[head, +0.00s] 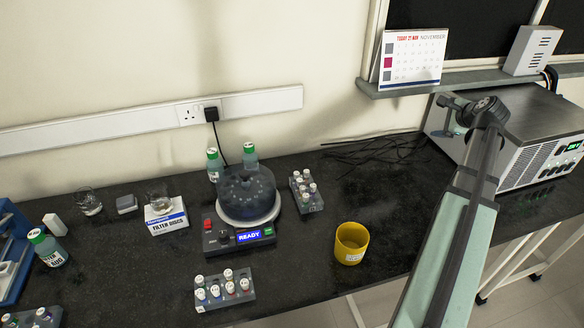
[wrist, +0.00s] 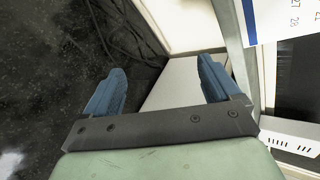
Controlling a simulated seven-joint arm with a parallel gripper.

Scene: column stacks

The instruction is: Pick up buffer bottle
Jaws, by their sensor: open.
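Three bottles with green caps show in the head view. I cannot read which is the buffer bottle. My gripper (wrist: 160,80) is open and empty in the wrist view, its two blue fingers apart. In the head view it is up at the right, in front of the grey instrument, far from all the bottles. No bottle shows in the wrist view.
The centrifuge (head: 248,192) reads READY. Tube racks stand in front (head: 224,290) and to its right (head: 307,190). A yellow cup (head: 351,243) stands near the front edge. A filter box (head: 166,217) carries a glass beaker. Loose cables (head: 372,152) lie by the wall, below a calendar shelf (head: 400,88).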

